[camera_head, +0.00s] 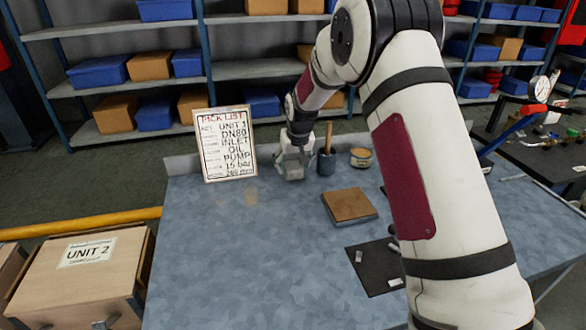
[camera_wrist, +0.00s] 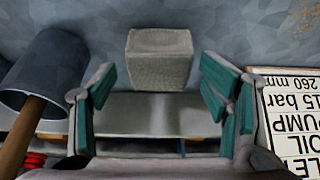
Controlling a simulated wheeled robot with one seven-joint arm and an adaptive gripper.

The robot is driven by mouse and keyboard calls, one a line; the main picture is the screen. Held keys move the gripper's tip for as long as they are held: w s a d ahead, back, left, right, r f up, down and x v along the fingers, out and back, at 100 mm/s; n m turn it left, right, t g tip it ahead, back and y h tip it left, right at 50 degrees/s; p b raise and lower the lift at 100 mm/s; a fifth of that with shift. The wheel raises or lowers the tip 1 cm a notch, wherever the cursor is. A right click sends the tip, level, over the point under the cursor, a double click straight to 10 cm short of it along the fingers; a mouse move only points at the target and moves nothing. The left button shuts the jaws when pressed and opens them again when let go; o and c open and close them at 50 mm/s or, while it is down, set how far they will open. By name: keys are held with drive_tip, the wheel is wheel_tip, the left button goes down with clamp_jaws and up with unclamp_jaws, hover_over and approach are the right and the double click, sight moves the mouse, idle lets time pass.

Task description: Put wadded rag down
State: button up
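The wadded rag (camera_wrist: 160,58) shows in the wrist view as a pale grey-beige, block-shaped lump on the blue-grey bench top (camera_head: 240,270). My gripper (camera_wrist: 158,82) is open, with one teal-padded finger on each side of the rag's line. Gaps show between the rag and both fingers, and the rag sits just beyond the fingertips. In the head view my gripper (camera_head: 292,168) is low over the back of the bench, between the pick-list board and the dark cup. The rag is hard to tell from the gripper there.
The dark cup (camera_head: 326,163) with a wooden handle stands close right of my gripper; the pick-list board (camera_head: 226,144) stands left. A tin (camera_head: 361,157), a brown block (camera_head: 349,205) and a black mat (camera_head: 376,267) lie farther right. The front left bench is clear.

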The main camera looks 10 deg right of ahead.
drive_tip(key=s+r, duration=1.6)
drive_tip(key=r, duration=0.2)
drive_tip(key=s+g, duration=0.2)
drive_tip(key=s, duration=3.4)
drive_tip(key=shift+r, duration=0.4)
wheel_tip(320, 180, up, 9)
drive_tip(key=t+p, duration=0.1)
drive_tip(key=p, duration=0.6)
drive_tip(key=shift+d+t+p, duration=0.15)
drive_tip(key=shift+t+p, duration=0.25)
